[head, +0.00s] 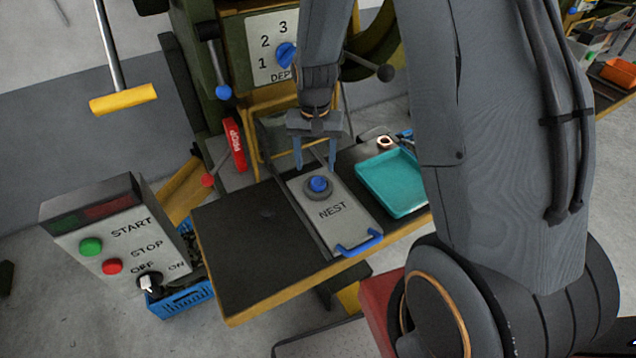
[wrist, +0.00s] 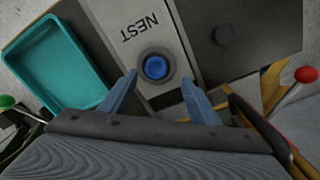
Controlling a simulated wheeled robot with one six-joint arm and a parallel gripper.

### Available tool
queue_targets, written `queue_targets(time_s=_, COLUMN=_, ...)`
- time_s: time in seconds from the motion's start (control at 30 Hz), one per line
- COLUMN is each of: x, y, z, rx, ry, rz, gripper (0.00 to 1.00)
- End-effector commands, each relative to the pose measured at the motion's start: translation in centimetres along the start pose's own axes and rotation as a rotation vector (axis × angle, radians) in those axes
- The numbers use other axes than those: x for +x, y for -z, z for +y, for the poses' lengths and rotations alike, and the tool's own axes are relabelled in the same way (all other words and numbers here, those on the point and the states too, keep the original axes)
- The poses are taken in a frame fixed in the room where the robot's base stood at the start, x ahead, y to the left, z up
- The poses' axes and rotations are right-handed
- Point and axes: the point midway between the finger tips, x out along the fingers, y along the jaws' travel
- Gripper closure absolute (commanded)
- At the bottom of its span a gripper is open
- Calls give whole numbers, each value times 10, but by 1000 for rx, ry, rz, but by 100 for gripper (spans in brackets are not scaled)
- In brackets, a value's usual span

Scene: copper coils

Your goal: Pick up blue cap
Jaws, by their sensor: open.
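The blue cap (head: 318,184) sits in a dark round ring on the grey plate marked NEST (head: 345,221). In the wrist view the blue cap (wrist: 156,67) is just beyond the fingertips, roughly midway between them. My gripper (head: 315,168) is open and empty, with its two blue fingers pointing down above and a little behind the cap in the head view. In the wrist view my gripper (wrist: 155,85) has its fingers spread wider than the cap. I see no contact between fingers and cap.
A teal tray (head: 391,207) lies right of the plate; a blue handle (head: 359,243) is at the plate's front. A control box (head: 122,232) stands left. The machine with the depth dial (head: 267,55) rises behind. The dark table (head: 235,243) is mostly clear at left.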

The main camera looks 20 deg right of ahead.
Motion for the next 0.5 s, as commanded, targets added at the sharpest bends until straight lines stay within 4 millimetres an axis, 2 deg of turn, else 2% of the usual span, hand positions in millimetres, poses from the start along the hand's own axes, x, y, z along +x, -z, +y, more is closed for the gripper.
queue_targets(time_s=0.27, x=21, y=-1, z=3, rx=-2, ry=-1, rz=-2, gripper=44)
queue_targets(time_s=0.5, x=48, y=0, z=8, rx=-3, ry=-1, rz=-2, gripper=44)
